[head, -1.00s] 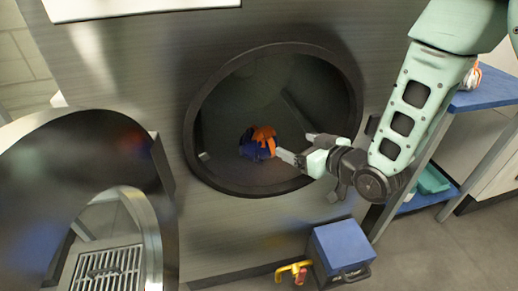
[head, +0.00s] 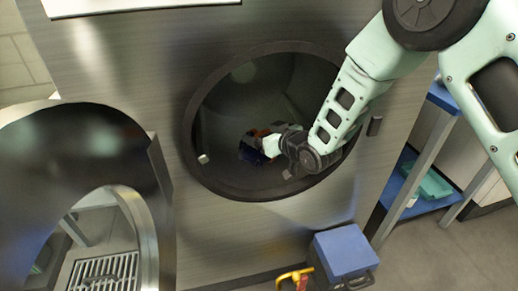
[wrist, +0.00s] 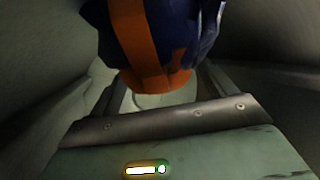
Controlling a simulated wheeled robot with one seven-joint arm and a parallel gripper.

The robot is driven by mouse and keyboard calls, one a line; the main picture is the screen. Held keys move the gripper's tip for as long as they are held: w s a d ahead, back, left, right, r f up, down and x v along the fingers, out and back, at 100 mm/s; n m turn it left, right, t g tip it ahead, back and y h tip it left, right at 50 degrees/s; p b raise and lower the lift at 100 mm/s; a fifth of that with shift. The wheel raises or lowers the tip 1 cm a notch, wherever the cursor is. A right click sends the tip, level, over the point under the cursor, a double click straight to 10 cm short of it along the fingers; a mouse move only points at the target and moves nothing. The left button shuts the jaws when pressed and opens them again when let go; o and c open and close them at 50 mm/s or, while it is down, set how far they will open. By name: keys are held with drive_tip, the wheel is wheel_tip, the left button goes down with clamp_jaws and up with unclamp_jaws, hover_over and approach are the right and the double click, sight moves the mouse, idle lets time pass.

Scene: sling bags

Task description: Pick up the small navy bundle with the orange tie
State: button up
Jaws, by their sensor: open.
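My gripper (head: 266,147) is inside the drum at the bundle. It is open, with a finger showing on each side below the bundle. The fingertips are hidden behind the bundle, so I cannot tell whether they touch it.
The drum's dark rim (head: 262,194) surrounds my forearm, close on its right. A blue-topped box (head: 342,250) and a yellow-and-red item (head: 294,278) stand on the floor below. The open round door (head: 85,150) is at left, a blue shelf (head: 422,190) at right.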

drive_tip(key=shift+w+a+f, duration=0.15)
drive_tip(key=shift+w+a, duration=0.15)
drive_tip(key=shift+w, duration=0.1)
drive_tip(key=c, duration=1.3)
drive_tip(key=shift+o, duration=0.2)
